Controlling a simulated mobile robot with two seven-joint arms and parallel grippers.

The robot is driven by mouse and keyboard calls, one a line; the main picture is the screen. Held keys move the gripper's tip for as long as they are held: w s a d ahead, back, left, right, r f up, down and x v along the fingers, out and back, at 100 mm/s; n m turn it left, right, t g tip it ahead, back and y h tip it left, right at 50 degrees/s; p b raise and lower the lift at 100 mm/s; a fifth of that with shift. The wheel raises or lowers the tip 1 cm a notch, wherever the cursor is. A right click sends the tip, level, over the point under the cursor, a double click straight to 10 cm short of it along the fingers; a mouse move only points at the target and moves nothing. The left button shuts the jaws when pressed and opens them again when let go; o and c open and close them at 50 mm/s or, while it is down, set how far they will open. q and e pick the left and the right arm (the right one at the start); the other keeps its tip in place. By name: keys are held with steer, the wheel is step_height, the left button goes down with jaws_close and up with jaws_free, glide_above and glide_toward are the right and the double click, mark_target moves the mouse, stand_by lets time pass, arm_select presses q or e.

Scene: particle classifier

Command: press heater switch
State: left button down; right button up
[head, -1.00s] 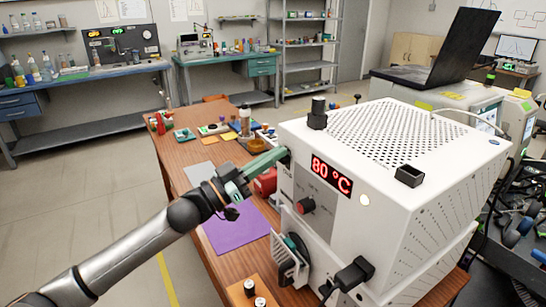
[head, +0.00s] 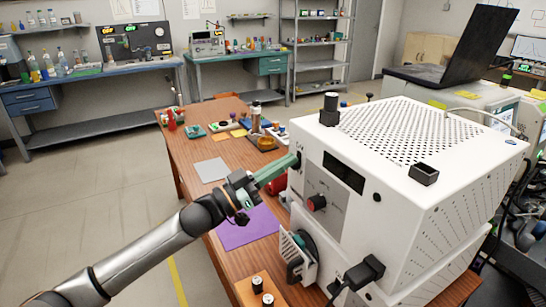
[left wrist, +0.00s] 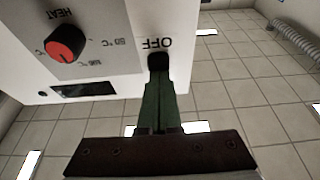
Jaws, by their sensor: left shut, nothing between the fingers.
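The white heater box (head: 420,185) stands on the wooden table, with a dark, blank display (head: 344,173) and a red knob (head: 316,203) on its front. In the left wrist view, the red HEAT knob (left wrist: 65,44) and the black heater switch (left wrist: 158,63) show, with the word OFF beside the switch. My left gripper (head: 292,161) is shut and empty, its green fingers reaching the box's front left edge. In the left wrist view the fingertips (left wrist: 158,84) are at the switch and seem to touch it, partly covering it. My right gripper is not in view.
A purple mat (head: 245,228) and a grey sheet (head: 211,170) lie on the table (head: 190,150) below my left arm. A red object (head: 279,183) is close behind the fingers. Black fittings (head: 362,274) stick out from the box's lower front. Open floor lies to the left.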

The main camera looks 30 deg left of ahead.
arm_select(q)
steer(key=shift+r+p, duration=0.35)
steer(key=shift+r, duration=0.05)
step_height(320, 180, up, 4)
steer(key=p, duration=0.3)
steer(key=shift+f+p, duration=0.15)
steer(key=shift+p, duration=0.2)
steer(key=b, duration=0.2)
glide_toward(300, 135)
steer(key=s+a+f, duration=0.1)
steer(key=s+f, duration=0.1)
steer(key=shift+s+a+r, duration=0.1)
steer(key=shift+s+a, duration=0.35)
steer(key=shift+s, duration=0.2)
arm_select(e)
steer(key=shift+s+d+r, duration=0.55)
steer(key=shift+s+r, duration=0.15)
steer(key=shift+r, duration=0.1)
